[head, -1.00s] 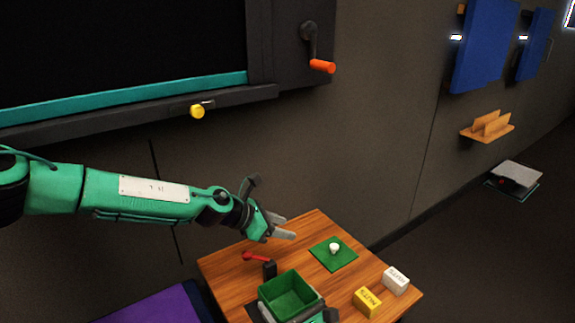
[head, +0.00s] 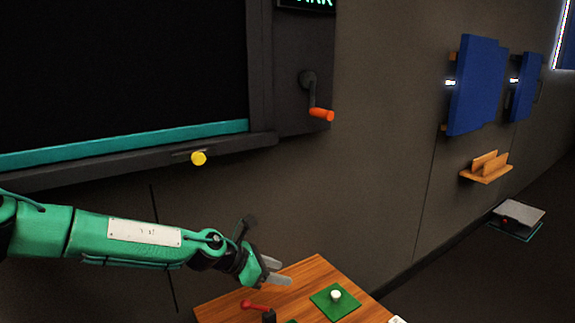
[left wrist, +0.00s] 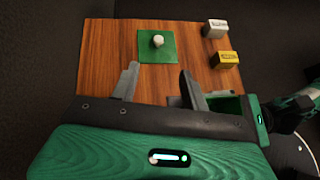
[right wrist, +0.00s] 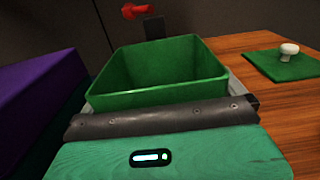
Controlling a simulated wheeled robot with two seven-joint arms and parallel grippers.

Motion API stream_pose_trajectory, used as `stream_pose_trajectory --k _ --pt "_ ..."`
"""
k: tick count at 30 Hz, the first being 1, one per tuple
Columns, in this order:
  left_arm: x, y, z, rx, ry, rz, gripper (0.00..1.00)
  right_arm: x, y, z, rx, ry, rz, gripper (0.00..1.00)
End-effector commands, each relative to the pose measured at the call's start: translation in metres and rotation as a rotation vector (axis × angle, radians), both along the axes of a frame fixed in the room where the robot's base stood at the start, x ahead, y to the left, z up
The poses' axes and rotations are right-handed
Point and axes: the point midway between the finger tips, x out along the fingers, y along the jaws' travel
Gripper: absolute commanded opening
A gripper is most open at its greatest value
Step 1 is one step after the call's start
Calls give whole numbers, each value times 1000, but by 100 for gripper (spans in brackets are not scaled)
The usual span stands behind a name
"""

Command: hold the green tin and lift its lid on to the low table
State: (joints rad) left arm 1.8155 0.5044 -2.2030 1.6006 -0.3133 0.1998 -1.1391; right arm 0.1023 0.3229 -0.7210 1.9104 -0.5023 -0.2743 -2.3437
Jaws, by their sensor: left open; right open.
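The green lid (head: 335,303), a flat square with a white knob, lies on the low wooden table (head: 314,275); it also shows in the left wrist view (left wrist: 157,46). My left gripper (head: 279,272) is open and empty, with its fingers (left wrist: 159,70) apart and clear of the lid. The green tin (right wrist: 160,68) is uncovered and empty in the right wrist view. My right gripper (right wrist: 160,118) is open close against the tin's near side; its fingers are mostly hidden, so contact cannot be told.
A white box (left wrist: 215,28) and a yellow box (left wrist: 224,60) stand on the table right of the lid. A red-handled thing (right wrist: 135,11) is behind the tin. A purple surface (right wrist: 40,105) lies left of it. The wall with the dark panel (head: 120,80) rises behind.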

Motion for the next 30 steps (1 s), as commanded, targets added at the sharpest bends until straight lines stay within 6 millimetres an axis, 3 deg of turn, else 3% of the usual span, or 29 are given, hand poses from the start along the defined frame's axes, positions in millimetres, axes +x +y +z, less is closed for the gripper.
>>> stream_pose_trajectory --k 15,22,30 --pt "0 0 0 0 0 0 46 -77 -51 -1 0 4 0 100" --pt "0 0 0 0 0 0 46 -93 -62 -1 1 3 -1 100" --pt "0 0 0 0 0 0 46 -95 -64 0 -1 1 0 100"
